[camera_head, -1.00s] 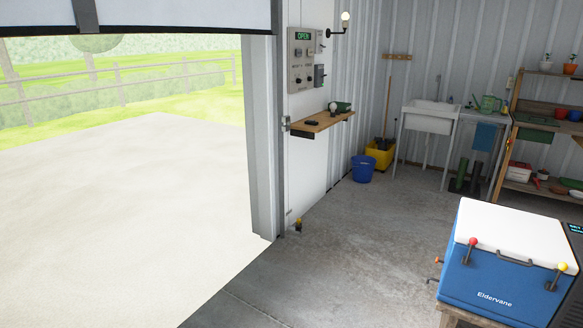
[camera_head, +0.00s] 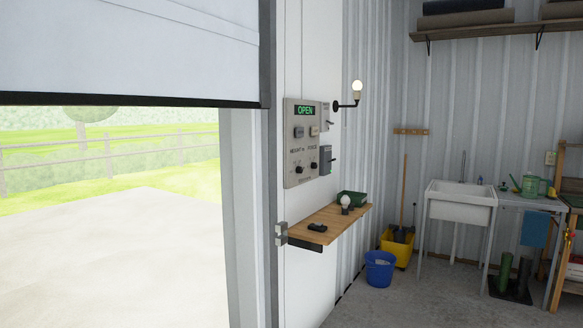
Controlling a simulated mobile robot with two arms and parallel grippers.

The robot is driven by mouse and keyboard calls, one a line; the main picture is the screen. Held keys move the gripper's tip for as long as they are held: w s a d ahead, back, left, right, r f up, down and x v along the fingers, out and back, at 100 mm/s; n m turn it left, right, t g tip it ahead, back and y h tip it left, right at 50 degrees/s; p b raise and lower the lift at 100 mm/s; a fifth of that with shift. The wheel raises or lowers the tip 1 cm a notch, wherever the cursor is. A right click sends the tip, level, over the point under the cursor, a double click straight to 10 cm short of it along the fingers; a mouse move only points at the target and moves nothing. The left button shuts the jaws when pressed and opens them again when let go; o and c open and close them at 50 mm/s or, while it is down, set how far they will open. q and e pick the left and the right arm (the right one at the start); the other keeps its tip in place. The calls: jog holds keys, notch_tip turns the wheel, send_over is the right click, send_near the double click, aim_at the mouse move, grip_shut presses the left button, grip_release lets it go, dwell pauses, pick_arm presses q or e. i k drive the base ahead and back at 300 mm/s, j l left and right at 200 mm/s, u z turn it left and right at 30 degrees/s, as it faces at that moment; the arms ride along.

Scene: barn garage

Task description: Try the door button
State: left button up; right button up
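The grey door control panel (camera_head: 303,143) is mounted on the white wall just right of the garage doorway. Its green display reads OPEN. Below the display are small buttons (camera_head: 299,132) and dark knobs (camera_head: 299,167); their labels are too small to read fully. The overhead door (camera_head: 130,50) is partly raised, with its dark lower edge across the top of the opening. Neither of my grippers shows in the head view.
A wooden shelf (camera_head: 318,227) juts out below the panel, holding a small black object, a bulb and a green box. A lit wall lamp (camera_head: 357,90) is right of the panel. Blue bucket (camera_head: 380,268), yellow mop bucket (camera_head: 398,247) and sink (camera_head: 460,203) stand further back.

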aim_at(299, 132)
jog(key=i+z, duration=0.1)
jog(key=i, duration=0.8)
jog(key=i+l, duration=0.4)
jog(key=i+l+z, duration=0.1)
jog(key=i+l, duration=0.3)
jog(key=i, duration=0.15)
jog(key=i+l, duration=0.35)
jog(key=i+l+z, duration=0.15)
jog(key=i+l, duration=0.2)
jog(key=i, duration=0.25)
